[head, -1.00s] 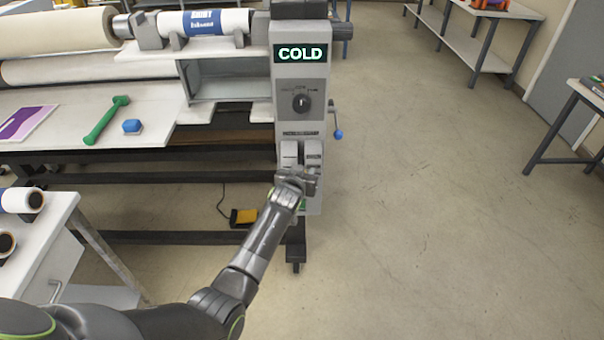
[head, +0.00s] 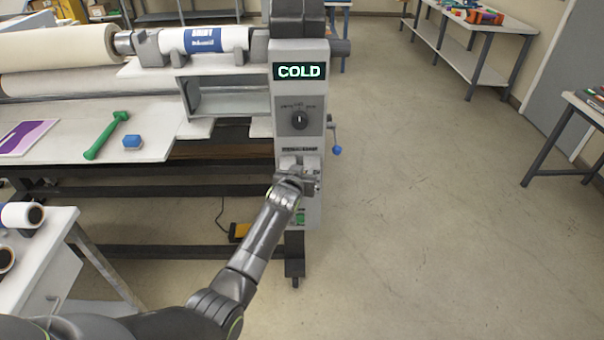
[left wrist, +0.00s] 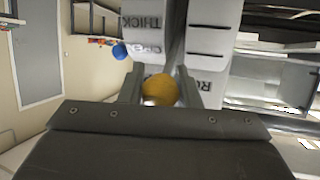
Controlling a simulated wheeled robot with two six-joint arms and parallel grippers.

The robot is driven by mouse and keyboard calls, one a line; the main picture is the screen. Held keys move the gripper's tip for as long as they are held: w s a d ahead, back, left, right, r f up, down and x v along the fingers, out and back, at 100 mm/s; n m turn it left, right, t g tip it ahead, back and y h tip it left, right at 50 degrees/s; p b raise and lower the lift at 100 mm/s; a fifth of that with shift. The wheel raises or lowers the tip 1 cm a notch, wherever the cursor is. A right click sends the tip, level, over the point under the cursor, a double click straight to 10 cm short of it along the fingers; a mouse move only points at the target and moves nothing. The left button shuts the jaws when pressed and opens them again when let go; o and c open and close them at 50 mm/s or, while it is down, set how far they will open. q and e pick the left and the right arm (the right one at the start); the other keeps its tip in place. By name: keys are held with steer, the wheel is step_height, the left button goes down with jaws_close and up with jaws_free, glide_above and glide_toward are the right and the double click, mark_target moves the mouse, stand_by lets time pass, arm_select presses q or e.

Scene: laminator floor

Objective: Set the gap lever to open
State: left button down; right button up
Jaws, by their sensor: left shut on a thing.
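The gap lever shows as a yellow ball knob (left wrist: 159,90) in the left wrist view, between the two fingers of my left gripper (left wrist: 160,86). The gripper is shut on it. Behind it is a grey panel with the word THICK (left wrist: 147,22), a partly hidden word that looks like OPEN, and slot marks. In the head view, my left gripper (head: 297,181) is at the lower front of the grey control column (head: 318,135) and hides the lever. My right gripper is not in view.
The column has a green COLD display (head: 300,71) and a dial (head: 299,120). A crank with a blue knob (head: 337,150) sticks out on its right. A green tool (head: 106,135) and blue block (head: 132,142) lie on the laminator table.

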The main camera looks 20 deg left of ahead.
arm_select(q)
steer(key=shift+r, duration=0.15)
steer(key=c, duration=1.4)
jaws_free()
steer(key=shift+c, duration=0.2)
steer(key=shift+o, duration=1.4)
steer(key=shift+w, duration=0.1)
steer(key=shift+o, duration=0.5)
steer(key=shift+f, duration=0.25)
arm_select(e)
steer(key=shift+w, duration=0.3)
arm_select(q)
steer(key=shift+v, duration=0.75)
steer(key=b+v, duration=0.1)
steer(key=v, duration=1.5)
steer(key=shift+b, duration=0.4)
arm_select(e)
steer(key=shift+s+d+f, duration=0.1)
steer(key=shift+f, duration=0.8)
arm_select(q)
steer(key=shift+f, duration=0.1)
